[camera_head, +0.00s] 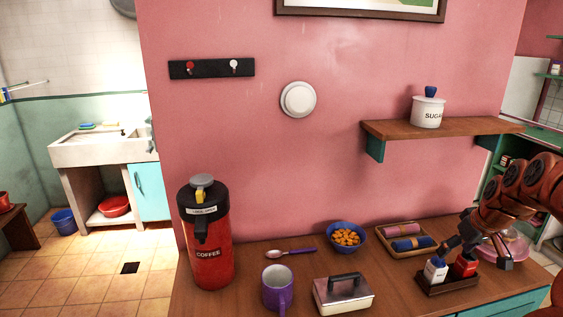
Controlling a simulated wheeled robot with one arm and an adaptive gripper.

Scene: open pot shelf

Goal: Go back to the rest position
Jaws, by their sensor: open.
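My gripper (476,254) is at the right of the head view, at the end of my orange-brown arm. Its dark fingers are spread apart, and I see nothing held between them. They are over or close to a small wooden caddy (449,287) on the counter. The caddy holds a white container with a blue top (435,272) and a red container (465,266). The gripper overlaps both in the picture, so I cannot tell whether it touches them. A pink dish (516,247) is partly hidden behind the gripper.
A wooden shelf (400,130) with a white sugar pot (428,114) juts from the wall above. On the counter stand a red coffee dispenser (208,255), a purple mug (277,290), a lidded box (343,296), a blue bowl (346,248) and a napkin tray (428,252).

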